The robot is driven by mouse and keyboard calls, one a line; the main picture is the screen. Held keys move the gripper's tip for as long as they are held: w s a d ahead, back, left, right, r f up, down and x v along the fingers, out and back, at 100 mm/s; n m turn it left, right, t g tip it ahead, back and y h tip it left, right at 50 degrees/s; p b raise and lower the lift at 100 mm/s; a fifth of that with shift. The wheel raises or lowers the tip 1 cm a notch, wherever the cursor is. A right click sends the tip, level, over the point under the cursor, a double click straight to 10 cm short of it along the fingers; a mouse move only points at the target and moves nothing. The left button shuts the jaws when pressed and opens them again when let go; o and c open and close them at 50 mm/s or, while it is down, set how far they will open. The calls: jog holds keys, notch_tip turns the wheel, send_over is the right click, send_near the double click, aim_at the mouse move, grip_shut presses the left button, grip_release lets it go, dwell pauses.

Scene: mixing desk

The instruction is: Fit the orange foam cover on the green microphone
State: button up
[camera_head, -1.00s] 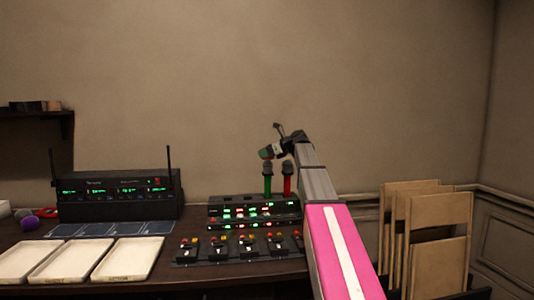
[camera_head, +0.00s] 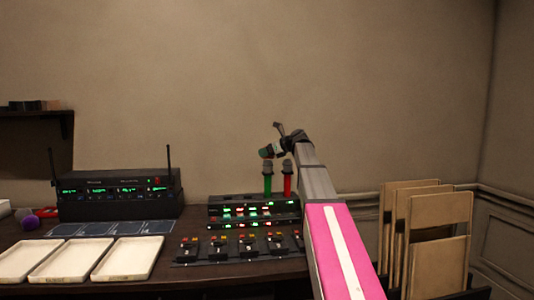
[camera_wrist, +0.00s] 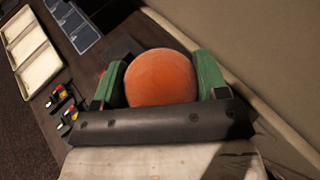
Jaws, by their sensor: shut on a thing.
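An orange foam cover (camera_wrist: 160,78) sits between the green fingers of my gripper (camera_wrist: 160,85) in the wrist view, and the gripper is shut on it. In the head view my gripper (camera_head: 266,152) is small, above the back of the mixing desk. The green microphone (camera_head: 267,181) stands upright right below it, with a dark grey head. The cover is close above that head; whether they touch is too small to tell. The microphone is hidden in the wrist view.
A red microphone (camera_head: 287,181) stands upright just right of the green one. The mixing desk (camera_head: 240,246) lies in front. A black receiver with antennas (camera_head: 118,196) and three cream trays (camera_head: 127,260) are to the left. Folded chairs (camera_head: 437,235) stand at the right.

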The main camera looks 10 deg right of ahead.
aim_at(270, 161)
jog(key=shift+f, duration=2.35)
dwell(0.7)
jog(key=o, duration=1)
jog(key=shift+c, duration=0.2)
jog(key=shift+o, duration=0.4)
jog(key=shift+s, duration=0.1)
jog(key=v, duration=0.7)
jog(key=shift+r, duration=0.1)
